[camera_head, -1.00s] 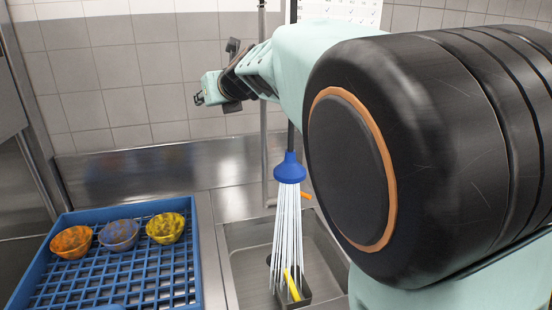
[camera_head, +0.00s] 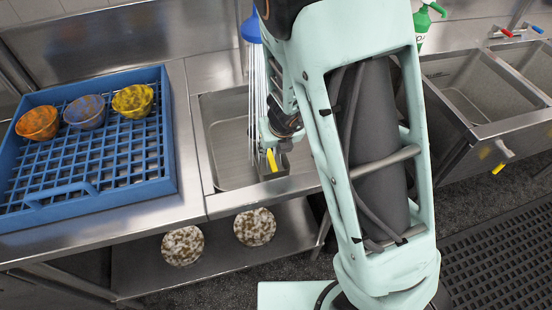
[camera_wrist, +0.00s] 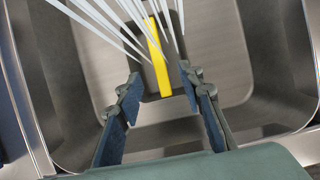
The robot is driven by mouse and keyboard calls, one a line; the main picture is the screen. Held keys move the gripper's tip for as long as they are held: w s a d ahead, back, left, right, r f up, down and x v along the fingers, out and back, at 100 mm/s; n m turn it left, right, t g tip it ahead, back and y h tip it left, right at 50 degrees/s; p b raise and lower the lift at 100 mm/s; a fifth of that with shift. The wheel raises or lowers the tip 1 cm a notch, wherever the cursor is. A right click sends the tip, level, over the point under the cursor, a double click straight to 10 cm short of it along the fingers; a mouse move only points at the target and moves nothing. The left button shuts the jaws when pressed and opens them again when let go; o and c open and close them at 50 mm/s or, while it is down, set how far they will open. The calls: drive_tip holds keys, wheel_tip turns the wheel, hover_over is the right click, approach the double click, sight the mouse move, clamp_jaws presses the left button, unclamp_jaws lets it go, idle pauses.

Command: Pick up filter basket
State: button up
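The filter basket, a dark box with a yellow bar, stands in the left sink basin. In the wrist view the dark basket (camera_wrist: 175,82) lies straight ahead, its yellow bar (camera_wrist: 157,62) upright in the picture between my fingers. In the head view the basket (camera_head: 291,184) is partly hidden by my wrist, with the yellow bar (camera_head: 271,160) just below my gripper (camera_head: 277,146). In the wrist view my gripper (camera_wrist: 160,88) is open and empty, one finger on each side of the basket. I cannot tell the exact gap to the bar.
White strands (camera_head: 256,85) under a blue cap (camera_head: 250,30) hang close beside my wrist. A blue rack (camera_head: 100,190) with an orange bowl (camera_head: 38,123), a blue bowl (camera_head: 86,112) and a yellow bowl (camera_head: 133,100) stands left. More basins (camera_head: 470,90) lie right.

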sight(271, 157)
drive_tip(key=b+x, duration=0.3)
drive_tip(key=x, duration=0.2)
drive_tip(key=shift+w+a+f, duration=0.15)
drive_tip(key=shift+w+f, duration=0.05)
drive_tip(key=shift+f, duration=0.15)
drive_tip(key=b+x, duration=0.3)
drive_tip(key=x, duration=0.1)
drive_tip(key=shift+s, duration=0.1)
drive_tip(key=shift+w+a+f, duration=0.15)
drive_tip(key=shift+w+f, duration=0.1)
drive_tip(key=shift+f, duration=0.1)
drive_tip(key=shift+f, duration=0.25)
clamp_jaws()
